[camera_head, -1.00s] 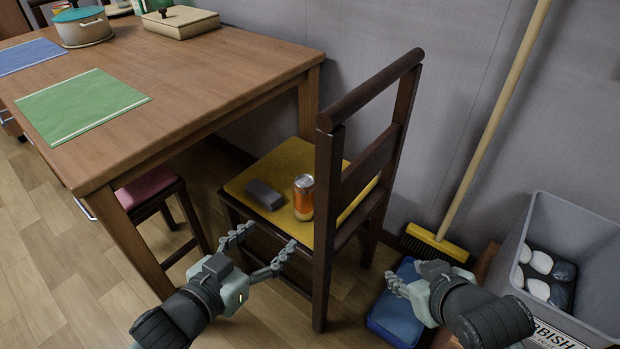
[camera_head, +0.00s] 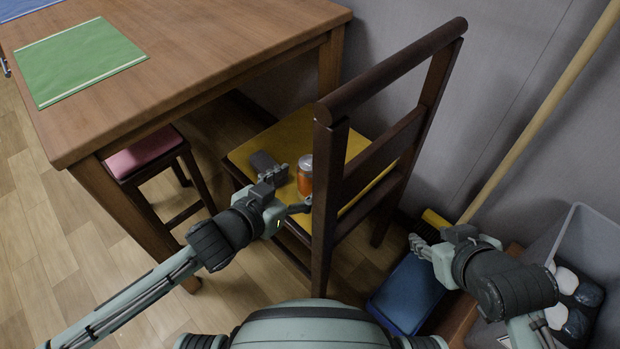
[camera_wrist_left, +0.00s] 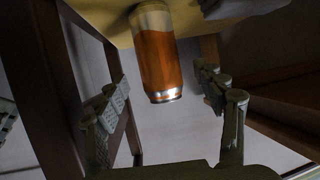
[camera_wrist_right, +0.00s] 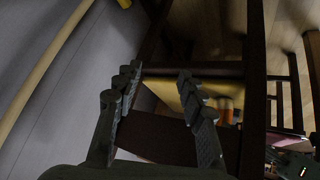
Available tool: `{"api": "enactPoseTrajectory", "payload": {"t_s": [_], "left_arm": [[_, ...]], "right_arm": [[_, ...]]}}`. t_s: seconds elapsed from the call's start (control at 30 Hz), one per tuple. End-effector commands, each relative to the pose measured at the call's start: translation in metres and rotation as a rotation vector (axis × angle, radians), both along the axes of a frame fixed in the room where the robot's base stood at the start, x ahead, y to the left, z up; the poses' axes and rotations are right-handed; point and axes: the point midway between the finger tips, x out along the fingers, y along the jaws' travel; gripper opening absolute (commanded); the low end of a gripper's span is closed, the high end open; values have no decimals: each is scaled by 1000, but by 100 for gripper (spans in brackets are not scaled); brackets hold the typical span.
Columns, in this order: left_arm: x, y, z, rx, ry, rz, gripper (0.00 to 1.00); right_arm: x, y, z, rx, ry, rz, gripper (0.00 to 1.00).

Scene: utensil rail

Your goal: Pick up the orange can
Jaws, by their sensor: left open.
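The orange can (camera_head: 305,178) stands upright on the yellow seat of the dark wooden chair (camera_head: 330,140), close to the backrest. My left gripper (camera_head: 291,191) is open at the seat's near edge, just short of the can. In the left wrist view the can (camera_wrist_left: 158,55) lies ahead between the two open fingers (camera_wrist_left: 165,105), with no finger touching it. My right gripper (camera_head: 418,246) is right of the chair, over the blue dustpan. In the right wrist view its fingers (camera_wrist_right: 157,90) are apart and empty, and the can (camera_wrist_right: 225,108) is small in the distance.
A grey block (camera_head: 264,163) sits on the seat left of the can. The chair's backrest stands between the can and my right arm. The table (camera_head: 180,75) is at left, a pink stool (camera_head: 145,150) under it. A broom, blue dustpan (camera_head: 407,290) and grey bin (camera_head: 580,250) are at right.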

Motion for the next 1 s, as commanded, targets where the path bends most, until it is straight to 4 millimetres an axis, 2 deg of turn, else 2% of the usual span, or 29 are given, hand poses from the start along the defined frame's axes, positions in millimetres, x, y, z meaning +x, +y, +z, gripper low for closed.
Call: {"api": "enactPoseTrajectory", "payload": {"t_s": [0.03, 0.2, 0.5, 0.8, 1.0], "left_arm": [[9, -5, -3, -1, -3, 1, 69], [25, -16, -11, -1, -2, 1, 69], [28, -19, -13, -1, -1, 0, 69], [28, -19, -13, -1, -1, 0, 32], [28, -19, -13, -1, -1, 0, 31]], "right_arm": [[4, 4, 1, 8, -23, 8, 40], [15, 15, 10, 31, -88, 28, 40], [18, 17, 13, 37, -107, 34, 40], [18, 17, 13, 37, -106, 33, 40], [18, 17, 13, 37, -106, 33, 40]]}}
